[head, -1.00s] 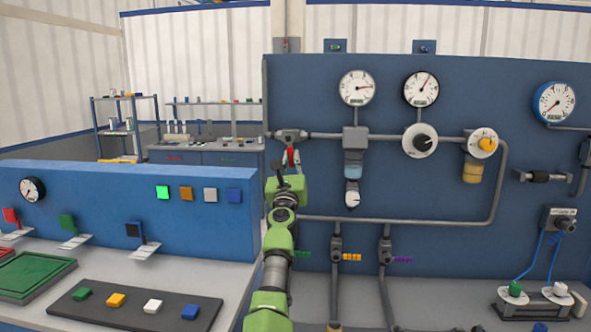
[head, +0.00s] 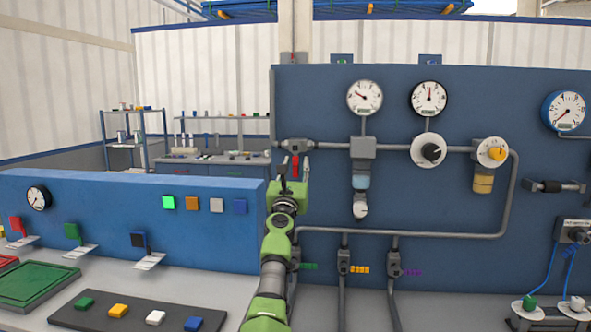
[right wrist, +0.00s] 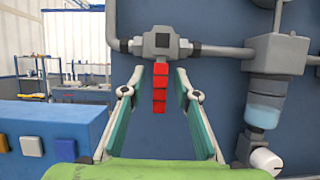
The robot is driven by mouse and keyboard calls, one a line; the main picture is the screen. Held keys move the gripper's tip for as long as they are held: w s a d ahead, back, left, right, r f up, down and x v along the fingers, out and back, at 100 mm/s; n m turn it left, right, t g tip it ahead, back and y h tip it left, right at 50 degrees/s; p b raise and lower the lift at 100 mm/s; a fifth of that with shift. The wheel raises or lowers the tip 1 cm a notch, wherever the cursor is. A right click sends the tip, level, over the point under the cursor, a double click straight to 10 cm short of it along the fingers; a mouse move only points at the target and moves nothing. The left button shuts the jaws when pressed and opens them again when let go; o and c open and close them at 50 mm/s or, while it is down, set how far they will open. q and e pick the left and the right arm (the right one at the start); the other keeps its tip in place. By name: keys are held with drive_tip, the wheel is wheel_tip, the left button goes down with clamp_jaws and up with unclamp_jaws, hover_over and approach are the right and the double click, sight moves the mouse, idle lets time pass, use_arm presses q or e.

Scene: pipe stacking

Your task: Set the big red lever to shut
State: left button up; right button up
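The big red lever (right wrist: 160,88) hangs straight down from a grey valve body (right wrist: 160,44) on the upper pipe, at right angles to the pipe. In the head view the lever (head: 295,163) shows small at the left end of the blue panel. My right gripper (right wrist: 159,72) is open, with one finger on each side of the lever. Gaps show between the lever and both fingers, so it is not gripped. The right gripper (head: 295,172) also shows in the head view, at the end of the green arm. My left gripper is not in view.
A filter with a clear blue bowl (right wrist: 263,112) hangs right of the lever. Two gauges (head: 364,97) sit above the pipe, with a black-knobbed dial (head: 430,151) and a yellow-knobbed dial (head: 492,152). A blue button console (head: 130,215) stands at left.

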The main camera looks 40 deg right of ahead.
drive_tip(key=shift+w+f, duration=0.1)
drive_tip(key=shift+f, duration=0.2)
drive_tip(key=v, duration=0.7)
drive_tip(key=shift+a, duration=0.2)
idle(0.3)
